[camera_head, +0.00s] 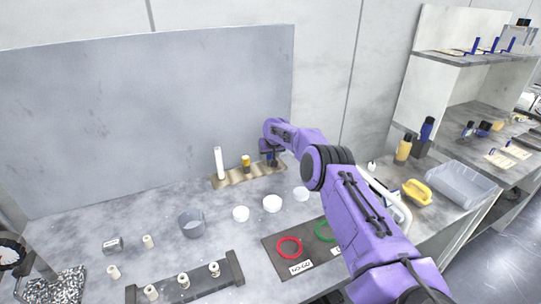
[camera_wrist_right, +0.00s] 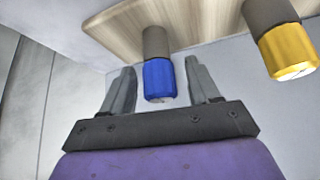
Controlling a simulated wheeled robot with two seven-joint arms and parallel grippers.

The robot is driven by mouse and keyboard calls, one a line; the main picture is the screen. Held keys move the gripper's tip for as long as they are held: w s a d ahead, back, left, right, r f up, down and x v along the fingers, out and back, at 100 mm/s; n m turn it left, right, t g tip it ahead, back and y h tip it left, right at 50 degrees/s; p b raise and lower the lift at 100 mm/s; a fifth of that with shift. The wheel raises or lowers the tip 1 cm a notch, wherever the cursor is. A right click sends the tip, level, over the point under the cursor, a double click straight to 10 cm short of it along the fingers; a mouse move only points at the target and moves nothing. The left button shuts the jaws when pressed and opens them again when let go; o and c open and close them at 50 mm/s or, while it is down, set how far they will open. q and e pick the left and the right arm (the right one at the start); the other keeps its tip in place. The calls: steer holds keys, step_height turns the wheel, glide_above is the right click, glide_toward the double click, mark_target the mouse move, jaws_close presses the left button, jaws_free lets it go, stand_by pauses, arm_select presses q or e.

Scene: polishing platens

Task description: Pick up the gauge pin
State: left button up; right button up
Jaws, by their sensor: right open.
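A blue-capped pin with a grey-brown shaft, which looks like the gauge pin, stands at the wooden rack (camera_head: 232,180). In the right wrist view, its blue end (camera_wrist_right: 158,82) lies between the two grey fingers of my right gripper (camera_wrist_right: 160,66). The gripper is open, with a gap on both sides of the pin. In the head view my right gripper (camera_head: 270,158) is at the rack's right end and largely covers this pin. A yellow-capped pin (camera_head: 246,161) stands to its left, and shows at the right wrist view's upper right (camera_wrist_right: 288,52).
A white cylinder (camera_head: 219,163) stands at the rack's left end. Small white dishes (camera_head: 272,203) and a grey cup (camera_head: 191,222) are in front. Red (camera_head: 289,247) and green rings lie on a dark mat. A grey panel (camera_head: 150,110) rises behind the rack.

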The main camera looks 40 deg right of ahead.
steer(key=shift+a+r, duration=0.1)
steer(key=c, duration=1)
steer(key=shift+c, duration=0.2)
